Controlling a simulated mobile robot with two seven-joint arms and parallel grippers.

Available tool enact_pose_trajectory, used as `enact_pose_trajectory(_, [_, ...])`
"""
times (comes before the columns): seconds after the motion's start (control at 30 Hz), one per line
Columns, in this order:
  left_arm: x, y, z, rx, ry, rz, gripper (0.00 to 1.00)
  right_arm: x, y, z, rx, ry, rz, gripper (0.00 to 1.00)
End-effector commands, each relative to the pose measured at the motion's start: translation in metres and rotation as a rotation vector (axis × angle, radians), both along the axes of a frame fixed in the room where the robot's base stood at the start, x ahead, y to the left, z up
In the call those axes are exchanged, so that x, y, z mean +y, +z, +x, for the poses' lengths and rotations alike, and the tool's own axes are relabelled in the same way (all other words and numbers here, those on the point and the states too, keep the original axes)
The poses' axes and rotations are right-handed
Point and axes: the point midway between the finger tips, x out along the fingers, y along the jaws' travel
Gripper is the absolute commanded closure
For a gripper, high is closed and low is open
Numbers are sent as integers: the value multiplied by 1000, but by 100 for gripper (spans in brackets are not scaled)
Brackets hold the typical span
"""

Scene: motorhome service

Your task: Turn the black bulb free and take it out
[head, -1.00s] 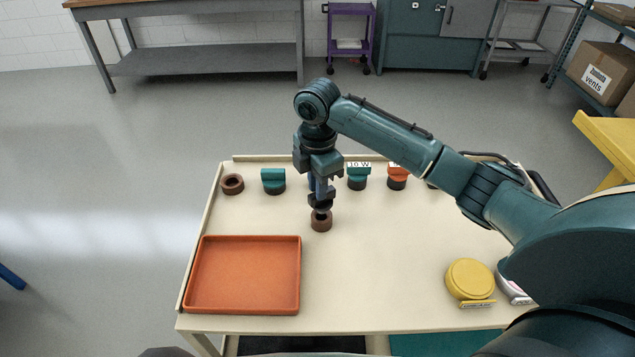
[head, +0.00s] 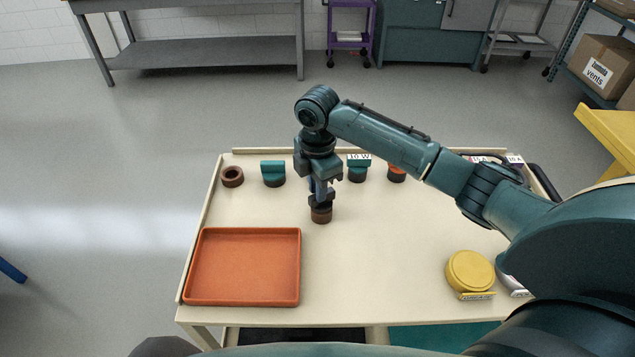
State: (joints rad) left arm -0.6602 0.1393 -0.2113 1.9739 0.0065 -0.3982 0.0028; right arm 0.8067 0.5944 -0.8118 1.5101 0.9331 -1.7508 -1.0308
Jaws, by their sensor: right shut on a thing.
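My right gripper (head: 321,200) points straight down over the front brown ring-shaped socket (head: 321,216) in the middle of the table. Its fingers are shut on the black bulb, which is at the socket's mouth. The fingers hide nearly all of the bulb, so I cannot tell how deep it sits. The socket stands upright on the table. My left gripper is not in view.
An empty orange tray (head: 201,303) lies at the table's front left. An empty brown socket (head: 232,177), teal-topped pieces (head: 273,173) (head: 358,173) and an orange-topped one (head: 396,174) stand along the back. A yellow round piece (head: 470,271) is front right.

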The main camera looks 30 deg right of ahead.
Motion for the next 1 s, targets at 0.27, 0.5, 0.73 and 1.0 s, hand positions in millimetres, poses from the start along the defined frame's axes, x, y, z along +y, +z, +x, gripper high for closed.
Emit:
enact_pose_trajectory(0.27, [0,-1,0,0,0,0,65,0,-9,0,1,1,0,100])
enact_pose_trajectory(0.5, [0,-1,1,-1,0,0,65,0,-9,0,0,1,0,68])
enact_pose_trajectory(0.73, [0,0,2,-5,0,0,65,0,-9,0,0,1,0,58])
enact_pose_trajectory(1.0, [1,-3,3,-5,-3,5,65,0,-4,1,-3,1,0,58])
